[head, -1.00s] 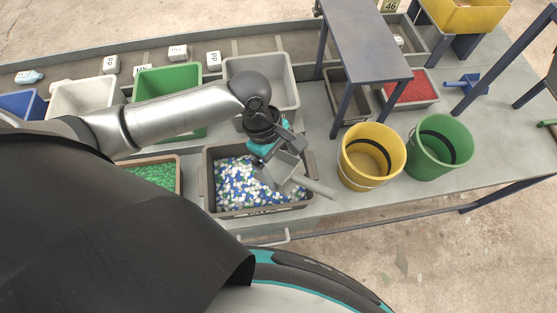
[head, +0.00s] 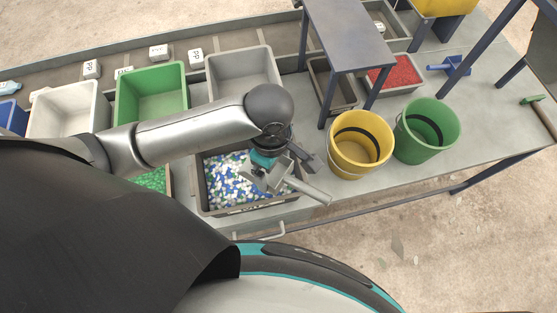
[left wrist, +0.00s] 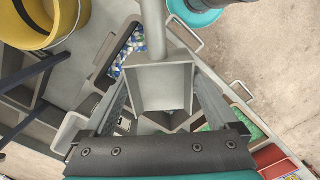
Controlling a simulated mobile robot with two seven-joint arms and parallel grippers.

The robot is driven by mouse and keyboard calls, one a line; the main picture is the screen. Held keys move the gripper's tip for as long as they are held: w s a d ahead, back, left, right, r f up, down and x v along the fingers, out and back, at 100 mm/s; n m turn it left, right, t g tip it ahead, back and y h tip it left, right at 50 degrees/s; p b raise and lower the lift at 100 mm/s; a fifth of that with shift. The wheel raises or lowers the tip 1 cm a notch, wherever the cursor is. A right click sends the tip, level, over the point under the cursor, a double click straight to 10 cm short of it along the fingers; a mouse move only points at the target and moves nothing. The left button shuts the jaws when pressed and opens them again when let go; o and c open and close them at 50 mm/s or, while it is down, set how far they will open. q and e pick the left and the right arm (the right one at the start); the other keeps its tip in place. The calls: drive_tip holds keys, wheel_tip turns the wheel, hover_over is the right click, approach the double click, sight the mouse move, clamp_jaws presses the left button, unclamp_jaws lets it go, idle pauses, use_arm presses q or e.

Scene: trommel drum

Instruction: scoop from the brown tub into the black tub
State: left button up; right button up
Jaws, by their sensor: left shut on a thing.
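The brown tub (head: 203,190) holds blue, white and green pellets and stands near the front of the bench. My left gripper (head: 268,160) is above its right part, shut on a grey scoop (head: 270,180). The scoop's handle (head: 313,192) points right, past the tub's right wall. In the left wrist view, the scoop (left wrist: 160,85) lies between the fingers and looks bare; pellets show beside it. I cannot tell whether the scoop touches the pellets. A dark tub (head: 342,98), apparently the black tub, stands partly hidden under a dark stand. My right gripper is not in view.
A yellow bucket (head: 348,158) and a green bucket (head: 412,148) stand right of the brown tub. The dark stand (head: 350,30) rises behind them. Grey (head: 240,62), green (head: 150,88) and white (head: 62,105) bins line the back. A tub of red pellets (head: 402,78) is beyond the stand.

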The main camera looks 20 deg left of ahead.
use_arm(q)
drive_tip(key=s+a+r, duration=0.2)
drive_tip(key=s, duration=0.4)
drive_tip(key=shift+r, duration=0.25)
drive_tip(key=shift+a, duration=0.1)
